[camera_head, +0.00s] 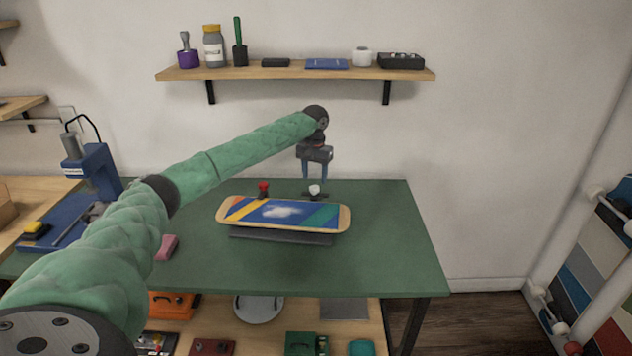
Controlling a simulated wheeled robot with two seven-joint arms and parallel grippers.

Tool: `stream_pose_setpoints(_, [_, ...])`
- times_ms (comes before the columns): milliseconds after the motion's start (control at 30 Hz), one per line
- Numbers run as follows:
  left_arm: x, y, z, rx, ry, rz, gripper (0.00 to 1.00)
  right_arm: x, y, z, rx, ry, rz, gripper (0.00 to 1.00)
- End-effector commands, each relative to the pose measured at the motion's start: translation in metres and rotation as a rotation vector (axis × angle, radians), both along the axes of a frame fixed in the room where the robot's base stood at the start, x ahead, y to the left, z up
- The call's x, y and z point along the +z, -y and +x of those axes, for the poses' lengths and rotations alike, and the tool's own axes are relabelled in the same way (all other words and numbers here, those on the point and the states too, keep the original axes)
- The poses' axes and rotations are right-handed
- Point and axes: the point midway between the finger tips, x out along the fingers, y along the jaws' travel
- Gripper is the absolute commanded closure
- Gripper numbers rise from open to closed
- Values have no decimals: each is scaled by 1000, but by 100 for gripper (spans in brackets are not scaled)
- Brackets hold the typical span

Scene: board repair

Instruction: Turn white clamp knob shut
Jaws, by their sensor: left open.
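The white clamp knob (315,190) stands at the back edge of the skateboard deck, right of its middle. My left gripper (314,179) points straight down just above the white knob, its two blue fingers apart on either side of it. Whether the fingers touch the knob is too small to tell. A red knob (264,187) stands to the left on the same back side. The skateboard deck (283,214), with blue, yellow and green graphics, lies on a dark stand (280,236). My right gripper does not show.
The green table (385,255) is clear to the right of the deck. A pink block (167,247) lies left of it, near my left arm. A blue press (92,165) stands at the far left. A wall shelf (290,72) with jars and tools hangs above the gripper.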

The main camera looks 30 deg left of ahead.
Motion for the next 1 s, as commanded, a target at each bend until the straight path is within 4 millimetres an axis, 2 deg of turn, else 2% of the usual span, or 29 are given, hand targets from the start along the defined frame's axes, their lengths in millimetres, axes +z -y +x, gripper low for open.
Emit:
stream_pose_setpoints(100, [-16,0,0,0,-1,0,49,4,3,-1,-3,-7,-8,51])
stream_pose_setpoints(300, [-32,1,0,-2,0,0,49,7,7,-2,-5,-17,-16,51])
stream_pose_setpoints(633, [-36,1,0,-2,1,0,49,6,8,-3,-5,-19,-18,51])
stream_pose_setpoints(867, [-35,1,0,-2,1,0,94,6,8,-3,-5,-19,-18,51])
stream_pose_setpoints(1000, [-35,1,0,-4,1,0,93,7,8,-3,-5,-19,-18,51])
